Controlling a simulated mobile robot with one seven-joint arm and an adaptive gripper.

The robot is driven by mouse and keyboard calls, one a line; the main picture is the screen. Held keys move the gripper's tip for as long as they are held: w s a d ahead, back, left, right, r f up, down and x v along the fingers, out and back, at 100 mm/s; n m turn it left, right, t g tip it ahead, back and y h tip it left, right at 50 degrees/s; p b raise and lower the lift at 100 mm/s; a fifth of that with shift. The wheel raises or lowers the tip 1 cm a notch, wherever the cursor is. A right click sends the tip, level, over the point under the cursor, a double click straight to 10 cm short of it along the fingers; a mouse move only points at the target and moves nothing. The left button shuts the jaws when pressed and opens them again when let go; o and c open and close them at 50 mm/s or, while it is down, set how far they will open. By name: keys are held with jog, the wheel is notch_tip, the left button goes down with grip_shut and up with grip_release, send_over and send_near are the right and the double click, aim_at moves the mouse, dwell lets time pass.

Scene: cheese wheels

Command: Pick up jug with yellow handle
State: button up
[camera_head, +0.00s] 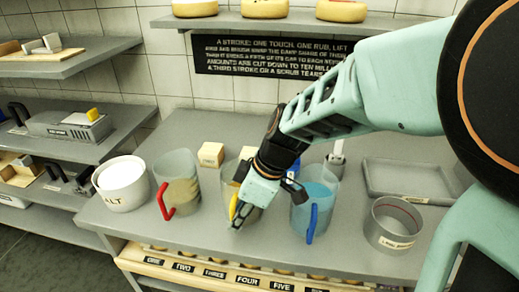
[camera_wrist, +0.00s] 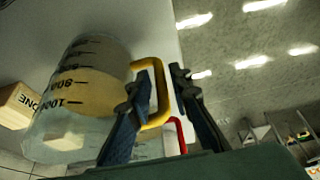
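The jug with the yellow handle (camera_head: 228,180) stands on the grey counter, partly hidden behind my gripper in the head view. In the wrist view this clear jug (camera_wrist: 85,75) has measuring marks and pale yellowish contents. Its yellow handle (camera_head: 233,207) faces the front. My gripper (camera_wrist: 160,84) is at the handle, fingers apart. The yellow handle (camera_wrist: 158,66) shows between the two fingers, close to the left finger; I cannot tell whether they touch.
A red-handled jug (camera_head: 178,183) stands left and a blue-handled jug (camera_head: 316,196) right, both close by. A white salt pot (camera_head: 122,184), a metal bowl (camera_head: 393,224) and a grey tray (camera_head: 405,180) are farther out. Cheese blocks (camera_head: 211,154) lie behind.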

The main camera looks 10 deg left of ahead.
jog(key=shift+x, duration=0.85)
jog(key=shift+c, duration=0.4)
grip_shut()
jog(key=shift+w+r, duration=0.15)
